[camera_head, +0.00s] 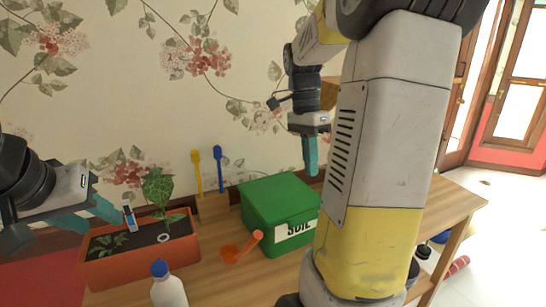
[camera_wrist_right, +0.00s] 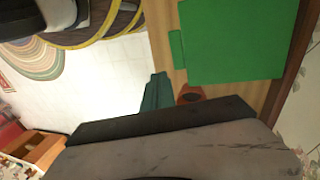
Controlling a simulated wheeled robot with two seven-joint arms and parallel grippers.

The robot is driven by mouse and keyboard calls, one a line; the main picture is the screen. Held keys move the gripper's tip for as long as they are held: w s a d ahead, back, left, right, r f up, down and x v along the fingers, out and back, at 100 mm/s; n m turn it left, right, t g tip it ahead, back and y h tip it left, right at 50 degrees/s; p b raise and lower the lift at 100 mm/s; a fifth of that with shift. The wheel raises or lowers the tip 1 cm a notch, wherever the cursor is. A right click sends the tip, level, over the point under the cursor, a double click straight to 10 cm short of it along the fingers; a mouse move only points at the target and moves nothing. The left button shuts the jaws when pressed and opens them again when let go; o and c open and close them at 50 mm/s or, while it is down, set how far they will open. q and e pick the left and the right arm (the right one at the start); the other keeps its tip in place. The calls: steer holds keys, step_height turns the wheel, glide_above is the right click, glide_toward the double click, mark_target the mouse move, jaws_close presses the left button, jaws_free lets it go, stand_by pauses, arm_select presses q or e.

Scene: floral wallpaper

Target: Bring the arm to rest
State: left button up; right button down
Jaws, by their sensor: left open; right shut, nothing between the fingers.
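My right arm rises large through the middle right of the head view, its white and yellow link hiding part of the table. My right gripper (camera_head: 310,157) hangs above the green soil box, pointing down, its teal fingers shut and empty. In the right wrist view its teal fingers (camera_wrist_right: 156,95) are together, with nothing held. My left gripper (camera_head: 100,218) comes in at the far left, over the left part of the orange planter (camera_head: 130,270). It is open. Its tips are near a small white and blue item (camera_head: 129,217) standing in the planter; I cannot tell whether they touch.
The green soil box (camera_head: 270,205) stands on the wooden table (camera_head: 225,285), with an orange scoop (camera_head: 242,248) before it. A white bottle with a blue cap (camera_head: 168,287) stands in front. Yellow (camera_head: 197,172) and blue (camera_head: 219,168) tools stand upright by the wall. A plant (camera_head: 158,190) grows in the planter.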

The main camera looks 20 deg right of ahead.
steer(key=s+a+r+n+t+y, duration=0.1)
steer(key=s+a+n+t, duration=0.3)
steer(key=a+n, duration=0.3)
steer(key=s+a+r+n+t+y, duration=0.1)
steer(key=s+a+n+t, duration=0.3)
steer(key=a+n, duration=0.4)
steer(key=shift+s+a+n+t+y, duration=0.35)
steer(key=shift+s+n, duration=0.25)
steer(key=shift+n, duration=0.4)
